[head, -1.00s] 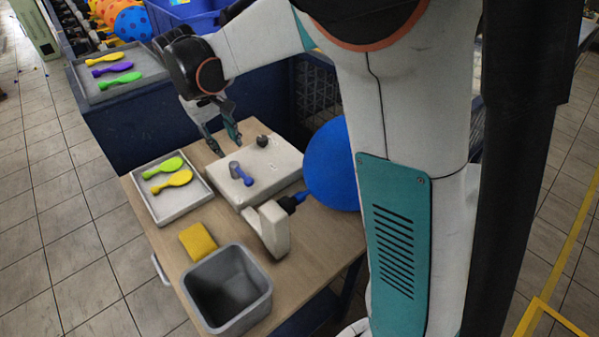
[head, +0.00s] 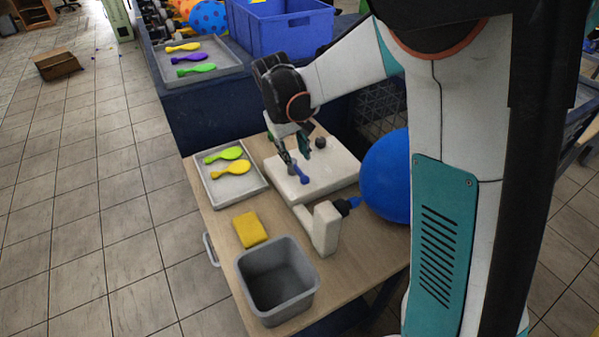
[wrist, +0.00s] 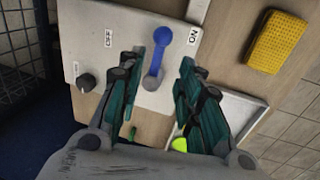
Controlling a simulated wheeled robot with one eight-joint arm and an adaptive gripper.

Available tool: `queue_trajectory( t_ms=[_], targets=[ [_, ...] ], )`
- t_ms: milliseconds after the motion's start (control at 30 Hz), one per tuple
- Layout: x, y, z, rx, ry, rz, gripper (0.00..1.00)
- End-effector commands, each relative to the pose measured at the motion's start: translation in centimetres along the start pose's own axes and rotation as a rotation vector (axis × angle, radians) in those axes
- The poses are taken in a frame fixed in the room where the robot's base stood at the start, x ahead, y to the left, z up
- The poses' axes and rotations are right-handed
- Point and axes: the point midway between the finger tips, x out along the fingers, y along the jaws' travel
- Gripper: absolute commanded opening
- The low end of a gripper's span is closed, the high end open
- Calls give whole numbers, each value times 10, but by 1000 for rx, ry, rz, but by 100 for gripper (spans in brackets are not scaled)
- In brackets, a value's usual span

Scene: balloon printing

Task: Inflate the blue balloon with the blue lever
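The blue balloon (head: 385,178) is large and round at the blue-tipped nozzle of the white machine (head: 325,228); my arm hides its right side. The blue lever (head: 302,177) sits on the machine's white top panel. In the wrist view the lever (wrist: 157,65) lies between the "OFF" and "ON" labels, its round knob nearer "ON". My gripper (head: 295,160) is open just above the lever. In the wrist view its two fingers (wrist: 161,62) appear on either side of the lever, with gaps; I cannot tell exactly how high they are above it.
A dark knob (wrist: 86,82) stands on the same panel. A grey tray (head: 256,183) with green and yellow flat balloons, a yellow sponge (head: 250,229) and a grey bin (head: 245,268) are on the wooden table. A blue crate (head: 262,32) and another tray are behind.

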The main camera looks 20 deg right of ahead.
Motion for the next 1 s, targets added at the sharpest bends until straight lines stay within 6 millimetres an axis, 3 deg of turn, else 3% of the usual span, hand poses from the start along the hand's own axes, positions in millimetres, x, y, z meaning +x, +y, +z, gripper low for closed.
queue_trajectory(
  t_ms=[100,333,500,800,833,967,1000],
  targets=[
    [27,0,0,1,0,0,33],
    [60,0,0,1,0,0,33],
    [71,0,0,0,0,0,33],
    [72,0,0,0,0,0,33],
    [72,0,0,0,0,0,31],
    [72,0,0,0,0,0,1],
    [72,0,0,0,0,0,0]
  ],
)
